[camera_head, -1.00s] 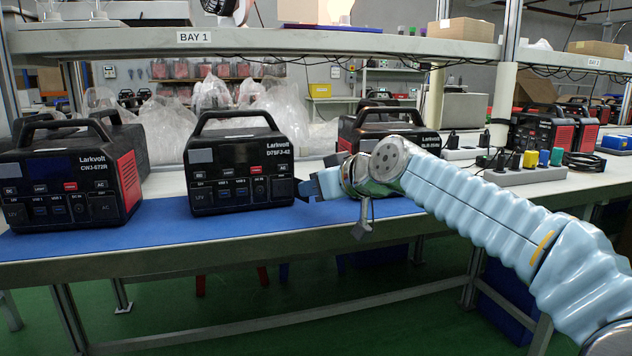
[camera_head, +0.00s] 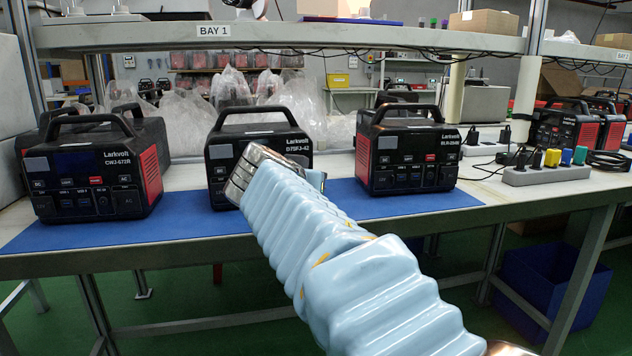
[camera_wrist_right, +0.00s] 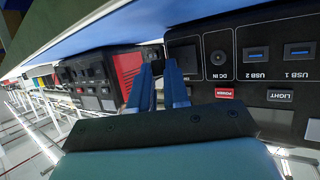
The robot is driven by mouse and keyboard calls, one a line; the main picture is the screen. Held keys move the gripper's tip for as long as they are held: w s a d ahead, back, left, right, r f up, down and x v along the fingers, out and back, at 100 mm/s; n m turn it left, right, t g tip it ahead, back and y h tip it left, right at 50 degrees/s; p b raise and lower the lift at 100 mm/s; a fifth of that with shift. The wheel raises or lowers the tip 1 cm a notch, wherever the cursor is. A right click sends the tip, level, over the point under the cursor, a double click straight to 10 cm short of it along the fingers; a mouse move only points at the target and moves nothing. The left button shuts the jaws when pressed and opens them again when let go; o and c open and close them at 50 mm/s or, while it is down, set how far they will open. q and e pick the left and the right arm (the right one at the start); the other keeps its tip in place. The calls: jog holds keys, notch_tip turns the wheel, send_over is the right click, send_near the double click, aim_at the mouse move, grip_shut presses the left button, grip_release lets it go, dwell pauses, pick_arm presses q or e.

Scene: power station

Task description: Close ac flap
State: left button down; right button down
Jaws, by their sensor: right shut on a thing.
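The middle black power station, D7SFJ-42 (camera_head: 222,152), stands upright on the blue mat (camera_head: 100,236). My right forearm and wrist cover most of its lower front in the head view. How far the flap stands open cannot be told. My left gripper is not in view.
Power station CWJ-672R (camera_head: 95,165) stands to the left and another (camera_head: 408,150) to the right, with bare mat between. A power strip with colored plugs (camera_head: 545,172) lies on the table further right. A shelf (camera_head: 300,38) spans above.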

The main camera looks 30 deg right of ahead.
jog(key=m+g+h+p, duration=0.1)
jog(key=m+g+p, duration=0.1)
jog(key=w+a+m+g+h+p, duration=0.1)
jog(key=p, duration=0.1)
jog(key=w+a+m+g+h+p, duration=0.1)
jog(key=m+g+p, duration=0.1)
jog(key=shift+w+r+m+g+h, duration=0.1)
jog(key=shift+r+m+g+h, duration=0.05)
jog(key=shift+m+g+h, duration=0.15)
jog(key=shift+w+a+f+m+g+p, duration=0.1)
jog(key=shift+w+m+g+p, duration=0.05)
jog(key=shift+m+g+p, duration=0.3)
jog(key=shift+w+a+f+m+g+p, duration=0.1)
jog(key=shift+w+m+g+p, duration=0.05)
jog(key=shift+m+g+p, duration=0.3)
jog(key=c, duration=1.2)
grip_release()
jog(key=shift+h, duration=0.3)
jog(key=shift+o, duration=0.2)
